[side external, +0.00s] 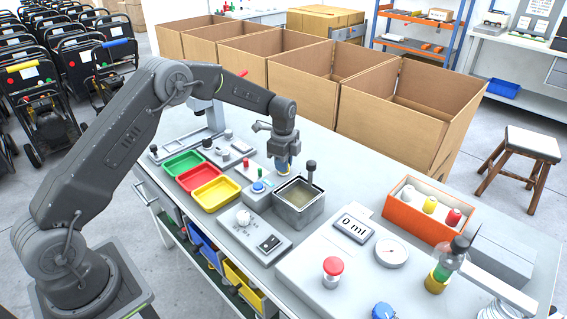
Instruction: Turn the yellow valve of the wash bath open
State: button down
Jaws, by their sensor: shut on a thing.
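The wash bath (310,216) is a grey, square, open metal tank with murky liquid in it, standing on the bench near the middle of the side external view. My gripper (284,170) points down at the bath's far left corner. It is shut on the yellow valve (285,168), of which only a small yellow patch shows between and below the fingers. The fingers hide most of the valve, so its turn angle cannot be told.
A dark-topped post (311,170) rises at the bath's back right. A box with a blue knob (258,187) stands close to its left. Green (182,162), red (199,177) and yellow (215,194) trays lie further left. Large cardboard boxes (390,115) line the bench's back.

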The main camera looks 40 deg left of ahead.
jog(key=shift+m, duration=1.6)
jog(key=c, duration=1.1)
grip_release()
jog(key=shift+c, duration=0.2)
notch_tip(320, 180, up, 14)
